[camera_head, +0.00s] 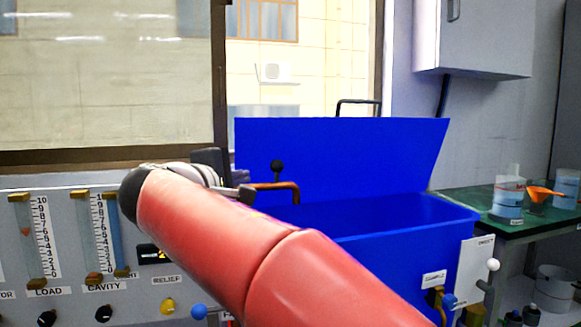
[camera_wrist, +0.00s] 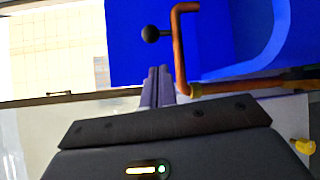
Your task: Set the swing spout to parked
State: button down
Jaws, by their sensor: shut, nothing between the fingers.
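The swing spout (camera_head: 285,187) is a thin copper pipe with a bent-down end. In the head view it lies in front of the blue open-lidded bin (camera_head: 400,217), with a black ball knob (camera_head: 277,165) standing up from it. In the wrist view the spout (camera_wrist: 180,55) runs up the picture beside my fingers, and its knob (camera_wrist: 150,33) sticks out to the left. My gripper (camera_head: 246,192) is shut and empty. In the wrist view its tips (camera_wrist: 158,72) are just left of the pipe and below the knob; contact cannot be told.
A grey panel (camera_head: 62,215) with gauges and knobs is at left; a yellow knob marked RELIEF (camera_head: 168,306) sits on it. The bin's raised lid (camera_head: 340,150) stands behind the spout. A green-topped bench (camera_head: 480,208) with beakers is at right. My red arm hides part of the panel and bin.

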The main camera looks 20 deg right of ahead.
jog(key=shift+w+a+r, duration=0.1)
jog(key=shift+w+r, duration=0.15)
jog(key=shift+r, duration=0.15)
jog(key=p+x, duration=0.1)
jog(key=x, duration=0.9)
jog(key=shift+r, duration=0.1)
